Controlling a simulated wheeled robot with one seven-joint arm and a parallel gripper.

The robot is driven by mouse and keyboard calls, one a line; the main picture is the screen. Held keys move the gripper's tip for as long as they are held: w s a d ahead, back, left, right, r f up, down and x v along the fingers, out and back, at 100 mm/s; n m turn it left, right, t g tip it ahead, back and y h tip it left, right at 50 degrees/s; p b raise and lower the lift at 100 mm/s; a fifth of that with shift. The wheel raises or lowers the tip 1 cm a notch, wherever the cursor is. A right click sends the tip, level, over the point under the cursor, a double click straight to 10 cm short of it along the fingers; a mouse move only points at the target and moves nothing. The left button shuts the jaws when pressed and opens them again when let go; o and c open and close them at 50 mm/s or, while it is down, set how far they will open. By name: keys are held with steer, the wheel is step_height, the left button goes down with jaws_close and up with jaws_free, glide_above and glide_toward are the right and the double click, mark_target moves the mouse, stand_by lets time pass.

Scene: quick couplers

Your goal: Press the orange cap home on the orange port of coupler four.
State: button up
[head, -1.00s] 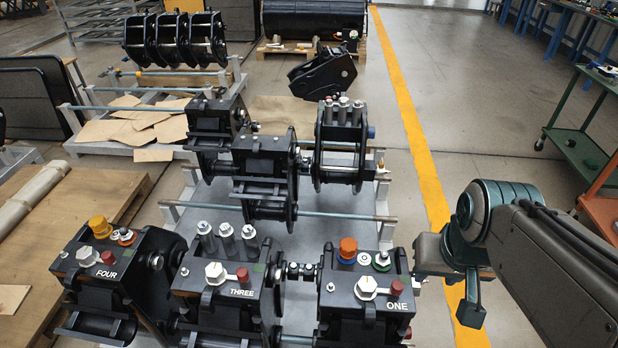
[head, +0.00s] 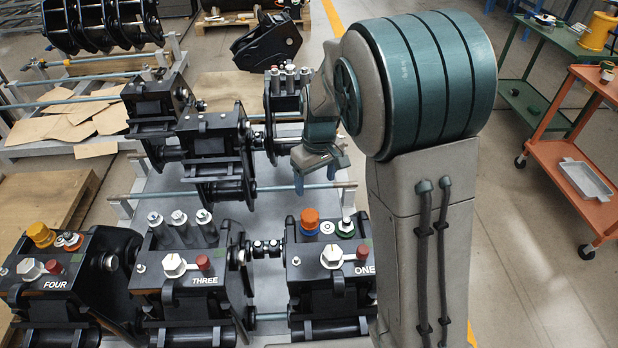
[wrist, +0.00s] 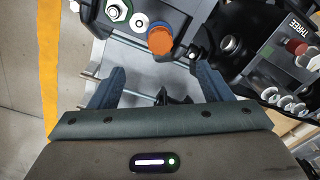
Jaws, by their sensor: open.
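The orange cap (head: 309,215) stands on coupler one (head: 330,286), with a blue ring visible beneath it. It also shows in the wrist view (wrist: 160,40). Coupler four (head: 58,284) is at the far left; its orange port (head: 74,241) shows an orange ring around a pale centre, uncovered. A yellow cap (head: 40,234) stands beside it. My gripper (head: 318,173) is open and empty, above and behind coupler one, fingers pointing down. In the wrist view, the cap lies ahead of the two spread fingers, between their lines and apart from them.
Coupler three (head: 185,270), with several grey posts, stands between couplers one and four. More couplers (head: 212,160) stand on the rack behind. Coupler one also has a green-ringed port (head: 345,228) and a white one beside the cap. An orange cart (head: 590,160) is at right.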

mark_target(309, 214)
steer(key=shift+n, duration=0.4)
steer(key=f, duration=0.5)
steer(key=w+a+f, duration=0.1)
steer(key=f, duration=0.5)
steer(key=w+f, duration=0.1)
steer(key=f, duration=0.4)
steer(key=shift+a+f, duration=0.2)
steer(key=shift+f, duration=0.1)
steer(key=c, duration=1.2)
steer(key=shift+o, duration=0.2)
steer(key=shift+r+p, duration=1.4)
steer(key=shift+r, duration=0.8)
steer(key=shift+r, duration=0.1)
steer(key=shift+r+p, duration=1.25)
steer(key=shift+r, duration=0.7)
